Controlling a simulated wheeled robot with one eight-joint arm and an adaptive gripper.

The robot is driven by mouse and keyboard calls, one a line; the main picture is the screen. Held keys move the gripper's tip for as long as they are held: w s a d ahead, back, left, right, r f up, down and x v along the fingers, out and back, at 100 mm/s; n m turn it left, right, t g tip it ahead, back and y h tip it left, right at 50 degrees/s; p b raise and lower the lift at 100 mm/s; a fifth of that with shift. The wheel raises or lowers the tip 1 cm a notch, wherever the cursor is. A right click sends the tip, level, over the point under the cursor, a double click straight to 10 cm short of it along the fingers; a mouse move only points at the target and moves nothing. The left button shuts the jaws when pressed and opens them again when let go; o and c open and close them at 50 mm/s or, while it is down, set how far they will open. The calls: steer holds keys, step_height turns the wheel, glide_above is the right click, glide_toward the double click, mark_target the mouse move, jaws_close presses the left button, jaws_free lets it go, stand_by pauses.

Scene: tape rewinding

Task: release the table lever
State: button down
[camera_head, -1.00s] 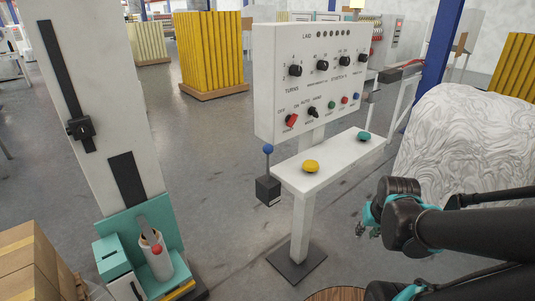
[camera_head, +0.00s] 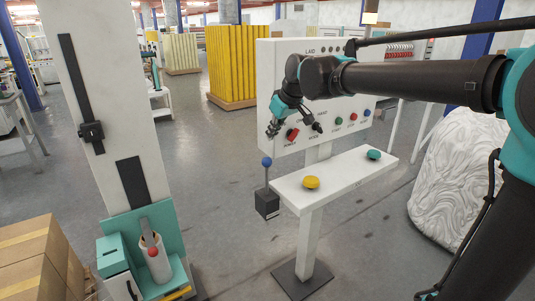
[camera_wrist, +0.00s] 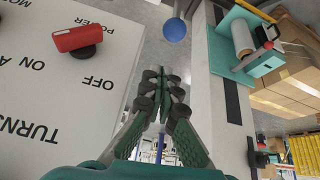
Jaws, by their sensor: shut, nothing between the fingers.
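The table lever is a thin upright rod with a blue ball knob (camera_head: 267,162) on a black box (camera_head: 267,204) at the left end of the white table. The blue ball also shows in the wrist view (camera_wrist: 174,29), beyond my fingertips. My gripper (camera_head: 273,129) hangs fingers-down beside the left edge of the control panel, above the lever and apart from it. In the wrist view my fingers (camera_wrist: 163,78) are together and empty. The rod and box are not visible in the wrist view.
The control panel (camera_head: 268,90) has a red power knob (camera_head: 292,134) close to my gripper. The white table (camera_head: 338,178) bears a yellow button (camera_head: 312,182) and a teal button (camera_head: 374,155). A tall white column (camera_head: 110,85) with a teal roll carriage (camera_head: 168,222) stands left; floor lies between.

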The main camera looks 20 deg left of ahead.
steer(key=a, duration=0.1)
steer(key=a+r, duration=0.1)
steer(key=shift+a+r+n, duration=0.15)
steer(key=shift+a+n, duration=0.15)
stand_by(0.4)
step_height(320, 180, down, 9)
steer(key=shift+w+a+f, duration=0.2)
steer(key=shift+w+a, duration=0.2)
stand_by(0.4)
